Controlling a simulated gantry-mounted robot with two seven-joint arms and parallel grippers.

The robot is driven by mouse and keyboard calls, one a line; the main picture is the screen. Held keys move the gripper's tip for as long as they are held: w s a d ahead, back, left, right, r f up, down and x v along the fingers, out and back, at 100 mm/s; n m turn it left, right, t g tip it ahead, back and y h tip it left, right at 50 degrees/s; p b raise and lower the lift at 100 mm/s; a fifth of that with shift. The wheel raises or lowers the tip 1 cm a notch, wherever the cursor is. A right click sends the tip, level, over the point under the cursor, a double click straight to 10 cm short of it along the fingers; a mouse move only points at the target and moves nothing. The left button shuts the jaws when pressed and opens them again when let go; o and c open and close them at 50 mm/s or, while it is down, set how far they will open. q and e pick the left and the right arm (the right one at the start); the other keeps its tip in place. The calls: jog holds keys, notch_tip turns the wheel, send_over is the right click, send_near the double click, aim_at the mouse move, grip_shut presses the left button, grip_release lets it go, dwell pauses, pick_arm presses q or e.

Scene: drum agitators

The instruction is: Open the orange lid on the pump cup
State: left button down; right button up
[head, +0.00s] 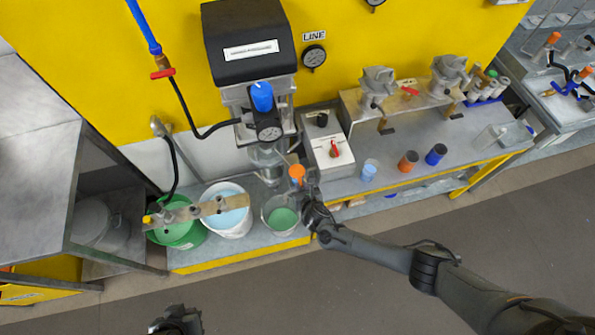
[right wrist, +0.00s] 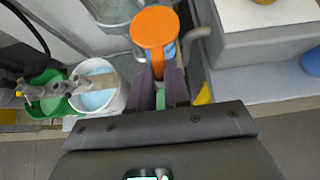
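The orange lid (head: 297,172) sits on the pump cup in front of the pump stand. In the right wrist view the orange lid (right wrist: 154,27) is a round disc with a narrow tab toward me. A bit of the bluish pump cup (right wrist: 170,50) shows beneath it; the rest is hidden. My right gripper (head: 304,187) is just to the right of and below the lid. In the right wrist view the fingers of my right gripper (right wrist: 158,74) are close together, one on each side of the tab, with a narrow gap. My left gripper (head: 176,322) is far away at the bottom edge; its fingers are unclear.
A clear bucket with green liquid (head: 281,218) stands just below the lid. A white bucket (head: 232,220) and a green bucket (head: 182,236) are to its left. A control box with a red switch (head: 328,146) is to the right. Small cups stand along the bench.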

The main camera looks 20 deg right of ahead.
aim_at(301, 183)
dwell(0.4)
jog(key=r+p, duration=0.2)
jog(key=r, duration=0.1)
jog(key=shift+w+p, duration=0.25)
jog(key=shift+p, duration=0.15)
jog(key=shift+r, duration=0.1)
jog(key=shift+w+r+p, duration=0.25)
jog(key=shift+r+p, duration=0.2)
jog(key=shift+r, duration=0.05)
jog(key=shift+w+r+p, duration=0.25)
jog(key=shift+r+p, duration=0.2)
jog(key=shift+w+d+r, duration=0.1)
jog(key=shift+w+r, duration=0.2)
jog(key=shift+r, duration=0.1)
